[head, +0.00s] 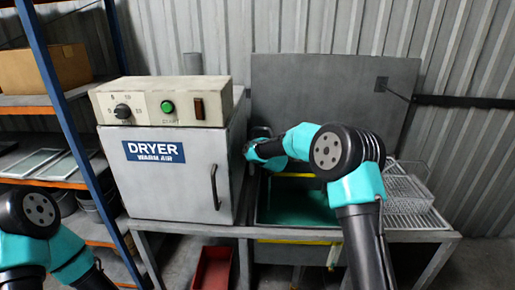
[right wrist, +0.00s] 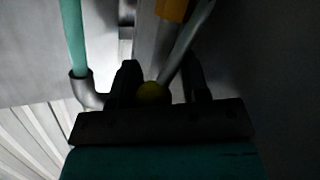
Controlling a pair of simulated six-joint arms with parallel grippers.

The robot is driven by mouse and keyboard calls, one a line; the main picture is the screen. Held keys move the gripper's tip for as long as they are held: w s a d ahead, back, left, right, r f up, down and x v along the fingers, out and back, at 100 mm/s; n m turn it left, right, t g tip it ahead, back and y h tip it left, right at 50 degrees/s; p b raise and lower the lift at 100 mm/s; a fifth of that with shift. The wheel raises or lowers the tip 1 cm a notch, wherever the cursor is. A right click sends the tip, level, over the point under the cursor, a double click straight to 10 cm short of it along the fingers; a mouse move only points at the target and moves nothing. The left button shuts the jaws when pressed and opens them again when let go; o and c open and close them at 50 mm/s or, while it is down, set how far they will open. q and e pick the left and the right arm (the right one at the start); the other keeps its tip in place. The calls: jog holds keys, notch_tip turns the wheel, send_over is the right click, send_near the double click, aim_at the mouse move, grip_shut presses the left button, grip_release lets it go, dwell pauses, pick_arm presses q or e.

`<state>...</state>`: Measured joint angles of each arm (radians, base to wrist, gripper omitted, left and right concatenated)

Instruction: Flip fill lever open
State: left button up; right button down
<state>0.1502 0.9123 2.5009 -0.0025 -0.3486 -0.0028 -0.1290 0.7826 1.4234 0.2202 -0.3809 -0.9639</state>
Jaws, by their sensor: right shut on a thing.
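The fill lever (right wrist: 186,48) shows in the right wrist view as a slim metal rod with a yellow-green ball knob (right wrist: 153,91) at its near end. My right gripper (right wrist: 162,86) is shut on the lever at the knob, with one dark finger on each side. The rod slants up and to the right from the knob. In the head view my right arm reaches in beside the dryer, over the left end of the green-lined tank (head: 300,205); the lever cannot be made out there. My left arm shows at the lower left, but its gripper is out of view.
A teal pipe (right wrist: 74,40) with a grey elbow (right wrist: 85,92) runs left of my right gripper. The dryer (head: 175,170) stands close on the left. A raised grey lid (head: 320,85) is behind the tank, and wire baskets (head: 408,190) sit at right. A red bin (head: 212,268) is below.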

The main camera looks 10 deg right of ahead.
jog(key=shift+a+f+n+g, duration=0.2)
jog(key=shift+f+n+g, duration=0.1)
jog(key=shift+a+h, duration=0.1)
jog(key=shift+h, duration=0.2)
dwell(0.3)
jog(key=c, duration=1)
grip_release()
jog(key=o, duration=0.3)
jog(key=shift+r, duration=0.15)
jog(key=shift+o, duration=0.4)
jog(key=shift+w+r, duration=0.1)
